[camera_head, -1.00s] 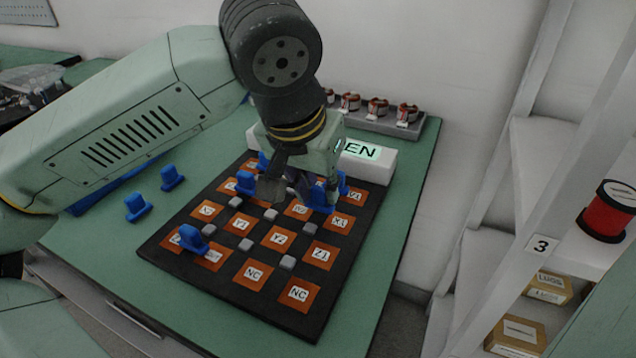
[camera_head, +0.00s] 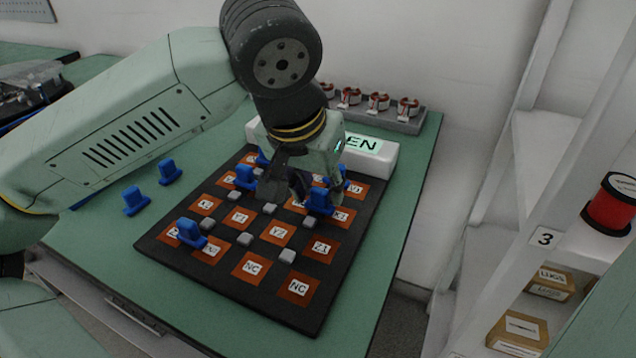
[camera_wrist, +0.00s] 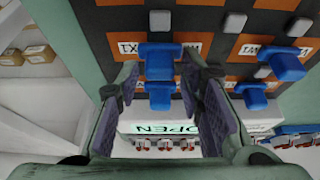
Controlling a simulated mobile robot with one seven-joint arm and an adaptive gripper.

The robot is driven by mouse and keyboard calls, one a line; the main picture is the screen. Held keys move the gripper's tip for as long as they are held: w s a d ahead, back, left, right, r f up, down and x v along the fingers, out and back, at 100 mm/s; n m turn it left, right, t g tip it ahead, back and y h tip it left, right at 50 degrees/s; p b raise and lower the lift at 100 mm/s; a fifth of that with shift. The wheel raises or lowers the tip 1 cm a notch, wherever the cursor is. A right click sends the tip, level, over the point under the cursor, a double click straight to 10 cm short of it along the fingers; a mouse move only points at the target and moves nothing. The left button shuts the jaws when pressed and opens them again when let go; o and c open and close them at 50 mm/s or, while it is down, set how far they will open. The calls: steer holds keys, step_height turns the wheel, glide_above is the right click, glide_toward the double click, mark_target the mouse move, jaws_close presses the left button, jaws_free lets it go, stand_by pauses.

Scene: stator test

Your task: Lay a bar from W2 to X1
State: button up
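The dark board (camera_head: 320,315) carries orange labelled pads, among them X1 (camera_head: 342,216). A blue bar (camera_head: 319,202) lies on the board beside the X1 label; it also shows in the wrist view (camera_wrist: 158,62). It partly covers the label to its right there, which I cannot read as W2. My gripper (camera_head: 300,188) is just above this bar. In the wrist view its fingers (camera_wrist: 162,78) are spread on either side of the bar, with slim gaps. Another blue bar (camera_wrist: 159,96) sits just behind it.
More blue bars stand on the board, one at the back left (camera_head: 244,178) and one at the front left (camera_head: 190,233). Two loose bars (camera_head: 136,201) (camera_head: 170,172) stand on the green table. A white box with an OPEN sign (camera_head: 375,160) borders the board's back.

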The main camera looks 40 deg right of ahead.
steer(key=shift+o, duration=0.9)
steer(key=v, duration=1.2)
